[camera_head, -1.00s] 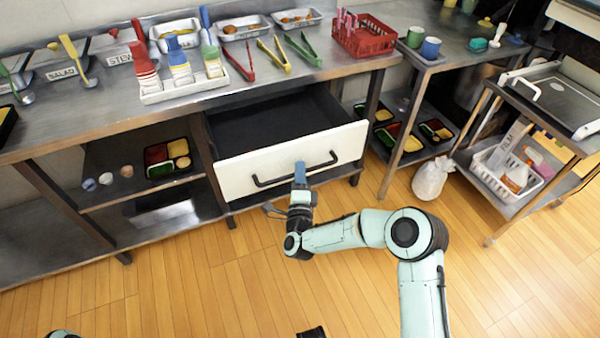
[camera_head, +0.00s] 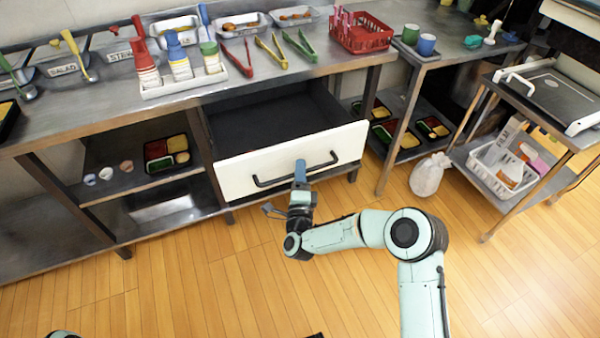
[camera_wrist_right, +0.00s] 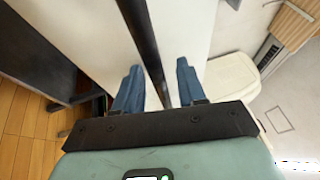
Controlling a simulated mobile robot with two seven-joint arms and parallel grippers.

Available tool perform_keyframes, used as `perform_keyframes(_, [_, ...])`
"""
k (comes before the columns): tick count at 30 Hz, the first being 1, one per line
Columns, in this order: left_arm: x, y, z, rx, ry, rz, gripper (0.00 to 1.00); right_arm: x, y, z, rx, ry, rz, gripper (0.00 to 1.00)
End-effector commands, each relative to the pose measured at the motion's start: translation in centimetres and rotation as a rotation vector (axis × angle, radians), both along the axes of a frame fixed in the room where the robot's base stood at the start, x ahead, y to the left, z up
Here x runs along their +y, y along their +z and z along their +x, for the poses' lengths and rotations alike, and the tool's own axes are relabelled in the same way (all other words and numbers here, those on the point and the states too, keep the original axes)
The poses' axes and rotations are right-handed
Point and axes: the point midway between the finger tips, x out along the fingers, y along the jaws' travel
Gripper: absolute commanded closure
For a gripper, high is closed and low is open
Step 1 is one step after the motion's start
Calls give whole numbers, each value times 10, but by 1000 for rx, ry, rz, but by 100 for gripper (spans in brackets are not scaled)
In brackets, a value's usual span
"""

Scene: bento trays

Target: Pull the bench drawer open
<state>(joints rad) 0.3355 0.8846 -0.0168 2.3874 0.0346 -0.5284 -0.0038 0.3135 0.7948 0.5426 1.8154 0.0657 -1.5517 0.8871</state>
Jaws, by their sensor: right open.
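The bench drawer has a white front (camera_head: 235,178) and stands well open from the metal bench (camera_head: 105,125), its dark inside visible and mostly empty. A black bar handle (camera_head: 325,162) runs across the front. My right gripper (camera_head: 300,172) is at the middle of the handle. In the right wrist view, the blue fingers of my right gripper (camera_wrist_right: 160,66) are apart, with the black handle (camera_wrist_right: 142,30) passing between them and the white drawer front (camera_wrist_right: 95,25) behind. My left gripper is out of view.
Sauce bottles in a white tray (camera_head: 180,88), tongs and a red basket (camera_head: 362,40) stand on the bench top. A white bag (camera_head: 430,175) lies on the floor to the right, near a cart (camera_head: 510,195). The wooden floor before the drawer is clear.

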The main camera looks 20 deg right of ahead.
Motion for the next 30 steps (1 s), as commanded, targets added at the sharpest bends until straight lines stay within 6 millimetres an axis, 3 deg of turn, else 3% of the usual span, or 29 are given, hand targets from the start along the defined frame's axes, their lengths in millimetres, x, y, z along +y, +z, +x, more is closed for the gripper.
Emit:
perform_keyframes(8, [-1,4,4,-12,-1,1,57,4,-2,-9,2,0,0,60])
perform_keyframes(23, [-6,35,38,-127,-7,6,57,40,-20,-102,3,3,0,60])
perform_keyframes(30, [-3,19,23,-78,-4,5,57,47,-25,-122,1,1,0,60])
